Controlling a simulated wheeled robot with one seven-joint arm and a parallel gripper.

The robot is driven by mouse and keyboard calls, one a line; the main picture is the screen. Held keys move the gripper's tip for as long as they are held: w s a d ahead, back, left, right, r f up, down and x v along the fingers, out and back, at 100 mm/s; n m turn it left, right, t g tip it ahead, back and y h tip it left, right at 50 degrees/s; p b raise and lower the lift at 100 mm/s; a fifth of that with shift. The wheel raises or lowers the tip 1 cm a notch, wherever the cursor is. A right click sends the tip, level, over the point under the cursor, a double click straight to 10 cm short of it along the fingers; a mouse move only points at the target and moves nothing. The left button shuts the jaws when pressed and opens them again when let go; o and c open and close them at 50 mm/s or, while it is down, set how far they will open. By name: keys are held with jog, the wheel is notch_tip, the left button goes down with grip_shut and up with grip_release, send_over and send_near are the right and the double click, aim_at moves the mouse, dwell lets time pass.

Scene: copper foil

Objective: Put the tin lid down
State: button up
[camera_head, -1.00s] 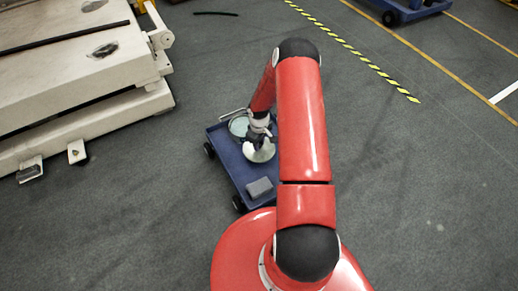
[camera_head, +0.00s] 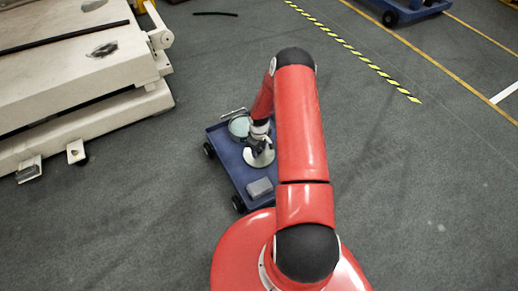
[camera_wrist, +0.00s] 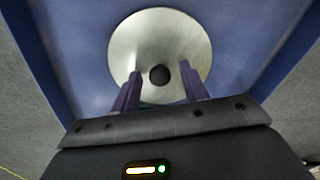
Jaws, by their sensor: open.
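The tin lid (camera_wrist: 160,35) is a pale metal disc with a black knob (camera_wrist: 159,75). It lies on the blue cart (camera_head: 228,161), and its pale disc also shows in the head view (camera_head: 252,160). My gripper (camera_wrist: 160,72) is open, its two purple fingers on either side of the knob and apart from it. In the head view my gripper (camera_head: 262,146) is over the lid and hides part of it. An open round tin (camera_head: 239,127) with a pale green inside stands at the cart's far end.
A grey block (camera_head: 260,187) lies at the cart's near end. A thin bar (camera_head: 233,112) shows by the cart's far edge. A large white machine (camera_head: 75,75) stands at the left.

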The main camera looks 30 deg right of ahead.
notch_tip(320, 180, up, 29)
jog(key=a+t+h+p, duration=0.1)
jog(key=a, duration=0.2)
jog(key=s+a+r+m+t+h, duration=0.1)
jog(key=s+a+r, duration=0.15)
jog(key=r, duration=0.35)
jog(key=s+a+r+m, duration=0.1)
jog(key=s+a+r, duration=0.1)
jog(key=s+r, duration=0.3)
jog(key=s+a+r+m+t+y, duration=0.1)
jog(key=s+a+r, duration=0.3)
jog(key=s, duration=0.5)
jog(key=s+a+r+m+t+y, duration=0.1)
jog(key=s+a+r, duration=0.3)
jog(key=s+r, duration=0.4)
jog(key=shift+s+r+m+t, duration=0.4)
jog(key=shift+s+t, duration=0.4)
jog(key=shift+s, duration=0.3)
